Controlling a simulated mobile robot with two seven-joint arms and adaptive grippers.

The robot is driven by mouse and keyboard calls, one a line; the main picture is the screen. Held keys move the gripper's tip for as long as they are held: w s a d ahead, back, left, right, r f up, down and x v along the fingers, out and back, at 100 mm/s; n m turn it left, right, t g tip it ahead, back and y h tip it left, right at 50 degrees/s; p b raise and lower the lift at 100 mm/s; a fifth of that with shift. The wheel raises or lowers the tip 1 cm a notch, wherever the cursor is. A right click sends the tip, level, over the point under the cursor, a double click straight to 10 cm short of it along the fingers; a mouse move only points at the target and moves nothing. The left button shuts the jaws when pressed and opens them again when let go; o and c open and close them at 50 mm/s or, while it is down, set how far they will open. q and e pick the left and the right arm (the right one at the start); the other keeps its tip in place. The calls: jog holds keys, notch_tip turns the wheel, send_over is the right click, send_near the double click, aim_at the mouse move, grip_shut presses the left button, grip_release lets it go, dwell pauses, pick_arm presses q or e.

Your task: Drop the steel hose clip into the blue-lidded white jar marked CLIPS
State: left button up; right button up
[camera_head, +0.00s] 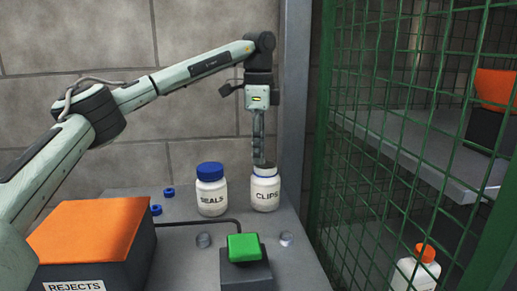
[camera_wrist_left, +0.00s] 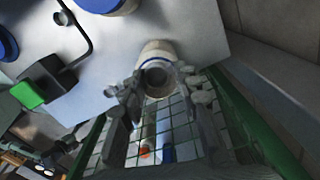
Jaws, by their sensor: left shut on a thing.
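The white jar marked CLIPS (camera_head: 265,194) stands upright on the grey worktop, with a blue band at its neck and a dark, lidless-looking top. It also shows in the left wrist view (camera_wrist_left: 155,50). My left gripper (camera_head: 260,162) points straight down, its fingertips at the jar's mouth. In the left wrist view its fingers (camera_wrist_left: 156,88) lie either side of a grey ring, the steel hose clip (camera_wrist_left: 155,76), in line with the mouth. The clip's edge and the jar's rim are hard to tell apart. The right gripper is out of view.
A blue-lidded SEALS jar (camera_head: 211,192) stands just left. Two grey rings (camera_head: 204,240) (camera_head: 286,239) and two blue rings (camera_head: 168,192) lie on the worktop. A green button box (camera_head: 244,247) and an orange-topped REJECTS bin (camera_head: 95,228) are in front. A green mesh cage (camera_head: 345,130) stands right.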

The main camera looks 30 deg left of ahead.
pick_arm(q)
jog(key=o, duration=0.9)
jog(key=shift+c, duration=0.2)
notch_tip(320, 180, up, 12)
jog(key=shift+f, duration=0.1)
dwell(0.4)
